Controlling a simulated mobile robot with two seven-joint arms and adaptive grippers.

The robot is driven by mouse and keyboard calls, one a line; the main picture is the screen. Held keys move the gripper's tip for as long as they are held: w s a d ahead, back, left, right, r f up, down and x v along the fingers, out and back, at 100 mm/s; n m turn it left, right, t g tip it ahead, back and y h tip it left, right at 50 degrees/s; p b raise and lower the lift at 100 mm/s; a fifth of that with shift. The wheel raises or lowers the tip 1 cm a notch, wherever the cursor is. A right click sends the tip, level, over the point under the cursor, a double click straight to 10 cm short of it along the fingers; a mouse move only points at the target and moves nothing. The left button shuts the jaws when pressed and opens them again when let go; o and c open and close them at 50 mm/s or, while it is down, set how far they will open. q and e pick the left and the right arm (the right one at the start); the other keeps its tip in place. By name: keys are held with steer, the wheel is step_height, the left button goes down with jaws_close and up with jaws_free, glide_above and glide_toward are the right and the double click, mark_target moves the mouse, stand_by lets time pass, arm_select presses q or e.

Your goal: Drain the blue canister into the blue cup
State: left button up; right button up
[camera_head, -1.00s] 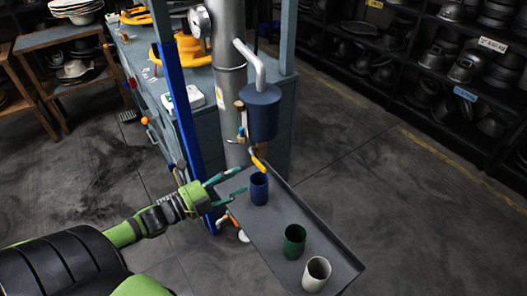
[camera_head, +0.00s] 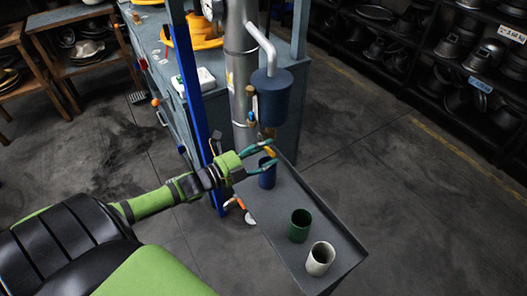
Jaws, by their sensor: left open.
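The blue canister (camera_head: 271,97) hangs on a bent grey pipe beside the tall metal column. A yellow valve handle (camera_head: 269,151) shows below it, partly hidden by my gripper. The blue cup (camera_head: 267,179) stands upright on the grey tray (camera_head: 262,212) beneath the canister; my gripper's fingers cover part of its top. My left gripper (camera_head: 274,152) comes in from the left, open, with its teal fingers around the yellow handle's area; I cannot tell whether they touch it. My right gripper is out of view.
A green cup (camera_head: 300,226) and a white cup (camera_head: 320,258) stand toward the tray's near end. A blue post (camera_head: 191,95) rises just left of the tray, close to my left arm. Dark shelves (camera_head: 450,60) line the right; open floor lies between.

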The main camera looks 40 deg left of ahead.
arm_select(q)
jaws_close()
